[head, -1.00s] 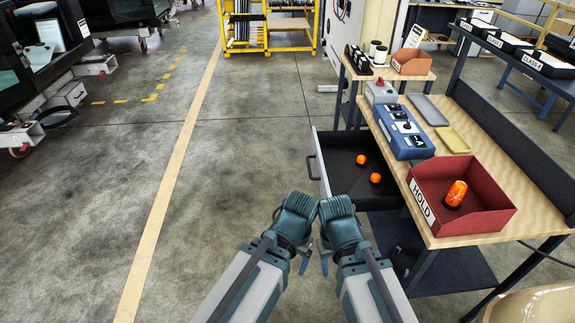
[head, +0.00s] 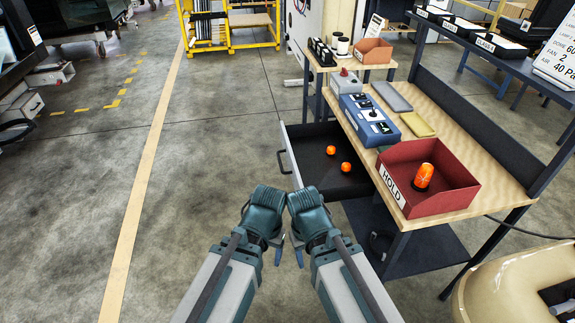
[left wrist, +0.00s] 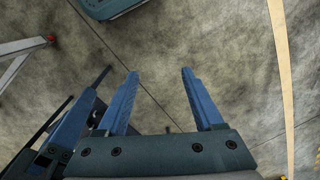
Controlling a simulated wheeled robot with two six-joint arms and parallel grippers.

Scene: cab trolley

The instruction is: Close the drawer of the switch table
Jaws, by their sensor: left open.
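The drawer (head: 326,192) of the switch table (head: 446,124) stands pulled out to the left. Its light front panel carries a dark handle (head: 284,161). Two orange beacon lamps, one (head: 331,150) behind the other (head: 346,167), lie inside on the dark floor. My left gripper (head: 277,250) is in front of the drawer, nearer to me and apart from it. In the left wrist view its blue fingers (left wrist: 160,100) are spread and empty over the floor. My right gripper (head: 298,250) is close beside the left; its fingertips are too small to judge.
A red HOLD bin (head: 440,194) with an orange lamp (head: 424,177) sits on the tabletop beside a blue switch box (head: 369,120). A lower shelf (head: 425,252) lies below. A beige rounded object (head: 500,290) is at lower right. The floor to the left is clear.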

